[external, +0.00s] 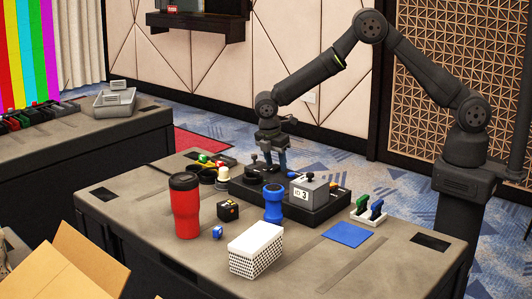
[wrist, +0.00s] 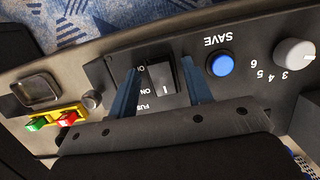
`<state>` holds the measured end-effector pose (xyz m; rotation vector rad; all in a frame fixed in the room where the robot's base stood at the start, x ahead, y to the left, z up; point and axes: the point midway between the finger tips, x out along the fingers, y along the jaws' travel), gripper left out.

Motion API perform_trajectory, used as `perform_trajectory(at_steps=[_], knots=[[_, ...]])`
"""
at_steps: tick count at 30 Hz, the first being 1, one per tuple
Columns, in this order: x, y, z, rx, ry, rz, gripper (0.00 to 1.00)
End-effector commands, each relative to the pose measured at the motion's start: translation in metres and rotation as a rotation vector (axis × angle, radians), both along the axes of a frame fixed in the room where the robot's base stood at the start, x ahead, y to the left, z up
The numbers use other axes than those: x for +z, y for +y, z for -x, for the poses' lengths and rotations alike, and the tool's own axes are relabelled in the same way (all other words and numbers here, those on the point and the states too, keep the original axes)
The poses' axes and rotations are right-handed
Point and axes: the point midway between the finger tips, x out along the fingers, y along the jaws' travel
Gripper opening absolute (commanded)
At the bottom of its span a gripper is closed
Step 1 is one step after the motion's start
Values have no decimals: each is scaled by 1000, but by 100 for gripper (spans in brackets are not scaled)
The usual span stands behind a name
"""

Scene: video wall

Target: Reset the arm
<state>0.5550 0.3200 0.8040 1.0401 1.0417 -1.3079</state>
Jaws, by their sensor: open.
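My arm reaches left over the table, and my gripper (external: 272,158) points down above the black control panel (external: 310,216). In the wrist view my gripper (wrist: 160,88) is open, with its two blue fingers apart. A black rocker switch (wrist: 161,82) with ON lettering shows between the fingers on the panel. I cannot tell whether the fingers touch the panel. Right of them are a blue button (wrist: 220,63) marked SAVE and a grey knob (wrist: 294,53) with numbers.
A yellow box with green and red buttons (wrist: 58,116) is left of the panel. A blue square (external: 347,235) lies flat at right.

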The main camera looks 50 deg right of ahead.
Motion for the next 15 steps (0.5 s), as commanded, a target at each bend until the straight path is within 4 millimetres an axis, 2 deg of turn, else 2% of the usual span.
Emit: perform_trajectory(at_steps=[9, 15], knots=[[-1, -9, 0, -5, -4, -235, 45], [43, -6, -1, 0, -6, -231, 45]])
